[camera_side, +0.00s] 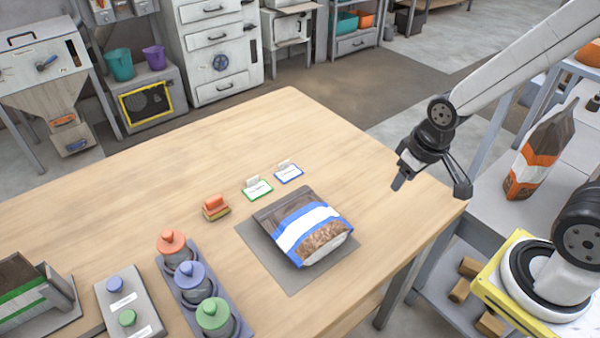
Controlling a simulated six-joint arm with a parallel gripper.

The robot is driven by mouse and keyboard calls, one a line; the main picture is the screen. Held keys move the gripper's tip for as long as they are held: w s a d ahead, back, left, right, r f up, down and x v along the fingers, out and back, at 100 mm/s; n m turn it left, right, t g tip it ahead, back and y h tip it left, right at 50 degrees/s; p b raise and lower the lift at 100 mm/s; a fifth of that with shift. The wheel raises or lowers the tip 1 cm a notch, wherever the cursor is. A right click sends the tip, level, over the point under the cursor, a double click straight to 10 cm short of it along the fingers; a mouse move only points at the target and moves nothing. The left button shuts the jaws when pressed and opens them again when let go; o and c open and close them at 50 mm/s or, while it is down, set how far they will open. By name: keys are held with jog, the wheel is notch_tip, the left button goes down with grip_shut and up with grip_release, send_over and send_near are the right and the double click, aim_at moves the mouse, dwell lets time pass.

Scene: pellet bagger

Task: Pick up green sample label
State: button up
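The green sample label (257,190) is a small white card with a green border and a raised pale tab, lying on the wooden table behind the pellet bag. A similar label with a blue border (289,173) lies just to its right and slightly farther back. My gripper (430,188) is above the right side of the table, well to the right of both labels. Its two dark fingers are spread apart with nothing between them. The green label is fully in view.
A brown, blue and white pellet bag (305,227) lies on a grey mat (262,250) in front of the labels. An orange-topped block (215,207) is left of the green label. Knobbed weights (191,283) stand front left. The table's back is clear.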

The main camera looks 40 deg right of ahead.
jog(key=shift+w, duration=0.1)
jog(key=m+g+y, duration=0.3)
jog(key=m+y, duration=0.1)
jog(key=m, duration=1.4)
send_near(254, 177)
jog(key=f, duration=0.2)
jog(key=shift+s+a+y, duration=0.2)
jog(key=shift+a+y, duration=0.1)
jog(key=shift+a, duration=0.1)
jog(key=shift+x, duration=3.85)
jog(key=shift+w+d, duration=0.15)
grip_shut()
